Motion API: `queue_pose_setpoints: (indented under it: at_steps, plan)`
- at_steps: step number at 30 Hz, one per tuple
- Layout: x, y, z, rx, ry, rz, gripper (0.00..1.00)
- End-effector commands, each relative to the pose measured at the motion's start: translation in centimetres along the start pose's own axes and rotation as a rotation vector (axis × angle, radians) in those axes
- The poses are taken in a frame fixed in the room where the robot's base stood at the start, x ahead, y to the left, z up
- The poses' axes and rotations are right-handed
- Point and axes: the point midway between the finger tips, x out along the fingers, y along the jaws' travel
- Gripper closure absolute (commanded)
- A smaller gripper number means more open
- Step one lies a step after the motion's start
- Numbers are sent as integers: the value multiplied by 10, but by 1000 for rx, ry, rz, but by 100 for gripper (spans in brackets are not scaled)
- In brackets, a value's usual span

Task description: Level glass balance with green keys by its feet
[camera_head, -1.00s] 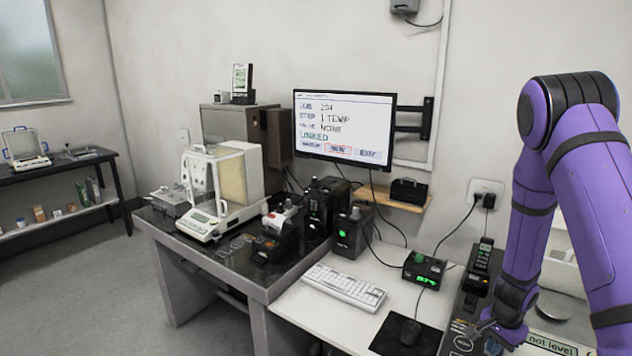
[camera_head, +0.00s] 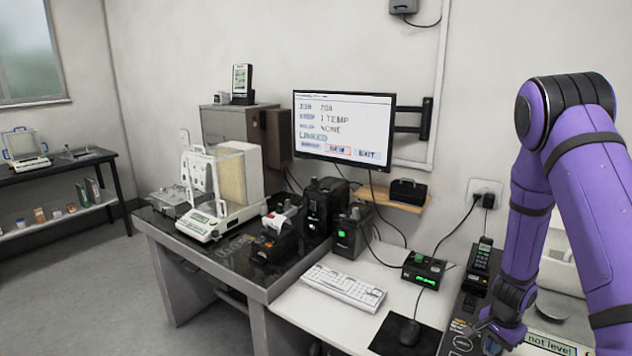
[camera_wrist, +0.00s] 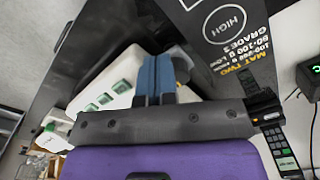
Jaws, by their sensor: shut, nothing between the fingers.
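A white balance with green keys (camera_wrist: 124,86) lies beside my gripper (camera_wrist: 168,60) in the wrist view. My gripper is shut and empty, its blue-grey fingers overlapping the balance's edge in the picture; I cannot tell whether they touch it. Its feet are not clearly visible. In the head view my gripper (camera_head: 488,338) is low at the right, and my arm hides much of what stands there. A "not level" label (camera_head: 550,343) shows beside it. Another white balance with a glass draft shield (camera_head: 205,227) stands on the dark table at the left.
A black mat with "HIGH" and "MAT TWO" print (camera_wrist: 235,40) lies right of the fingers. A monitor (camera_head: 344,126) hangs on the wall.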

Motion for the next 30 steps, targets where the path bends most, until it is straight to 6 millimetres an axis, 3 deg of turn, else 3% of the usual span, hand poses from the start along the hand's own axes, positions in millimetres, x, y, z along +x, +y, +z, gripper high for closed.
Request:
queue_pose_setpoints:
  at_steps: [1,12,30]
  plan:
    - [8,-6,7,-18,-10,4,100]
    - [7,-18,6,-21,-8,1,100]
    - [8,-25,4,-18,-7,1,99]
